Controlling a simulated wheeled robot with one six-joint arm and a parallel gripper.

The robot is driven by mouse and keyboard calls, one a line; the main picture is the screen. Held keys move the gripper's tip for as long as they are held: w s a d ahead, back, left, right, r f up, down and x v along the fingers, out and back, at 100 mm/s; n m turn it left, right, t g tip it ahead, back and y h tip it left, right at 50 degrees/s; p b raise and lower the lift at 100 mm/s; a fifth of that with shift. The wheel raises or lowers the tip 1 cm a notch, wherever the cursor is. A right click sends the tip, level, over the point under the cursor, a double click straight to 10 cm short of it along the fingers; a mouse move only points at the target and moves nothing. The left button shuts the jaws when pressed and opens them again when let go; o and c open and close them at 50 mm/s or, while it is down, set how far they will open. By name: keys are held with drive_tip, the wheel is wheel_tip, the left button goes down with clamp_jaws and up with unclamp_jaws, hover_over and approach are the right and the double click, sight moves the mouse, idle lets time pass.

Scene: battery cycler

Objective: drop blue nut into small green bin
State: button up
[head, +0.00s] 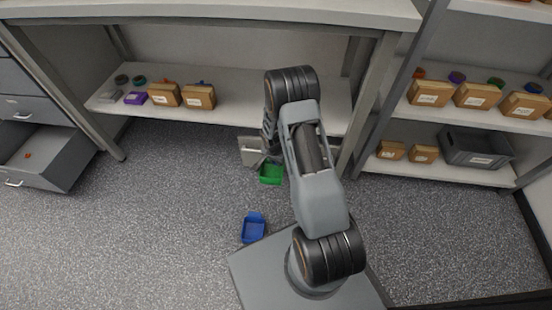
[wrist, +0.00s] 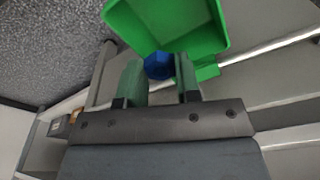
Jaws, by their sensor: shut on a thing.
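The blue nut (wrist: 159,66) is between my gripper's fingertips (wrist: 160,75) in the wrist view, and my gripper is shut on it. The small green bin (wrist: 205,25) lies just beyond the fingertips, with its open side facing them. The nut shows against the bin's inside; whether it is within the rim I cannot tell. In the head view the green bin (head: 271,174) shows below my arm, near the front of the lower shelf. My gripper and the nut are hidden or too small to make out there.
A blue bin (head: 253,228) stands on the floor near my base. An open drawer (head: 50,160) is at left. A grey crate (head: 474,148) sits on the right rack. The left floor is clear.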

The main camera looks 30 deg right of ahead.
drive_tip(key=o, duration=1.1)
drive_tip(key=shift+c, duration=0.2)
wheel_tip(320, 180, up, 14)
drive_tip(key=s+a+p, duration=0.1)
drive_tip(key=p, duration=0.4)
drive_tip(key=shift+a+f, duration=0.2)
